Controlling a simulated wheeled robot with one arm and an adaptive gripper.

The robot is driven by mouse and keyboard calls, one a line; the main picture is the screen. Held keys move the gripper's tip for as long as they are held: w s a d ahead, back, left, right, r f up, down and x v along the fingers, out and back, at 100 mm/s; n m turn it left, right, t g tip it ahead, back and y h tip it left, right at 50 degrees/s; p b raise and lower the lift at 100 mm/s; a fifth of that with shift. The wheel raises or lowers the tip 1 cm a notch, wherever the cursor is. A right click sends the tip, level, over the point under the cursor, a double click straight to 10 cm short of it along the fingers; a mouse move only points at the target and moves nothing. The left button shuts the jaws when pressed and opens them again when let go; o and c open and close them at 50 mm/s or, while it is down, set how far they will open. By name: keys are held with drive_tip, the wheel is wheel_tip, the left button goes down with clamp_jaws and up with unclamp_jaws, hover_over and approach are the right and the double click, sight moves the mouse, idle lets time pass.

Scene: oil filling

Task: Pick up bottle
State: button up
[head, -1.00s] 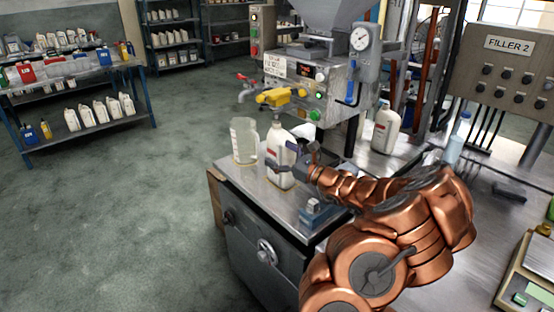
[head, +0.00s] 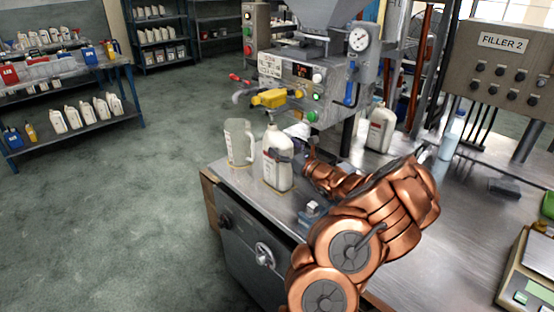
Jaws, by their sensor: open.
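A white bottle (head: 272,172) stands upright on the metal table of the filling machine, below the yellow-handled spout. My gripper (head: 291,146) is at the right side of the bottle's upper part. It is open. One dark finger shows against the bottle's right side. The other finger is mostly hidden, and I cannot tell whether either touches the bottle.
A translucent jug (head: 238,143) stands close to the bottle's left. The filling machine (head: 305,75) overhangs behind. Another white bottle (head: 380,128) and a clear bottle (head: 452,136) stand to the right. A scale (head: 528,275) is at lower right.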

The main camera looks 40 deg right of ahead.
drive_tip(key=shift+w+r, duration=0.25)
drive_tip(key=shift+w, duration=1.05)
drive_tip(key=c, duration=1.4)
